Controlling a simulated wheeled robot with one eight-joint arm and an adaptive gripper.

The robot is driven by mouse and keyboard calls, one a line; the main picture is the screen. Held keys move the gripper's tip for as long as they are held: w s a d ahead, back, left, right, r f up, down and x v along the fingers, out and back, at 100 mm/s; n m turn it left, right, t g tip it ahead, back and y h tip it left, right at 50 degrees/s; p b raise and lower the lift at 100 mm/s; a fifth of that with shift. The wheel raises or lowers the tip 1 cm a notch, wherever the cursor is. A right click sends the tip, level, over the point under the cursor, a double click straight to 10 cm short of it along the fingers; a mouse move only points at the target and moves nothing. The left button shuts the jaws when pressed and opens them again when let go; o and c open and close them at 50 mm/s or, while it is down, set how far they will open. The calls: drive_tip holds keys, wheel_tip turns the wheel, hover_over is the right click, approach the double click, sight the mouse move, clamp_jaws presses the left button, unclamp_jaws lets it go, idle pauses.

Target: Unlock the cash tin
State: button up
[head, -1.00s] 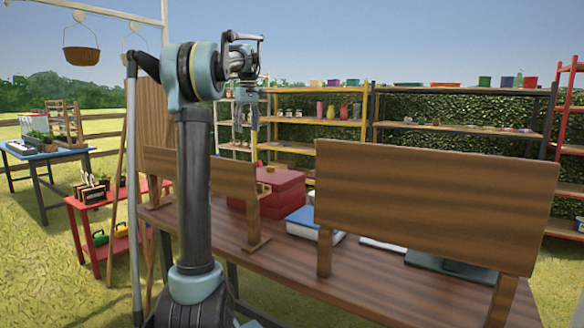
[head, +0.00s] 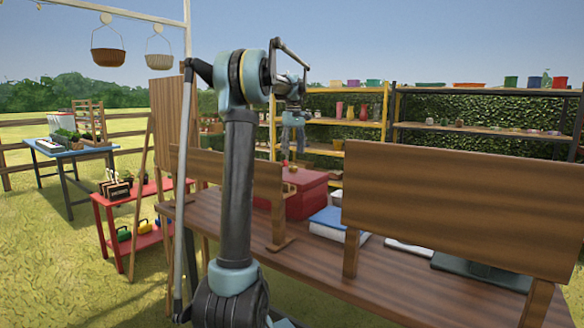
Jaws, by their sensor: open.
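The red cash tin (head: 308,198) sits on the brown wooden table (head: 390,283), behind two wooden boards. A small tan or brass-coloured thing shows at its top left, too small to make out. My gripper (head: 291,163) hangs pointing down just above the left part of the tin. It is open and looks empty, though its fingertips are small here. I cannot tell whether it touches the tin. The tin's lower left is partly hidden by a board. No key or lock can be made out.
A large wooden board (head: 465,210) on posts and a smaller one (head: 262,192) stand along the table's near side. Blue and white books (head: 328,222) lie right of the tin. Shelves (head: 470,130) stand behind. A red side table (head: 108,200) is at left.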

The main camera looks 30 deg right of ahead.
sight(293, 169)
wheel_tip(293, 169, down, 7)
drive_tip(key=shift+f, duration=0.15)
idle(0.4)
drive_tip(key=c, duration=1.1)
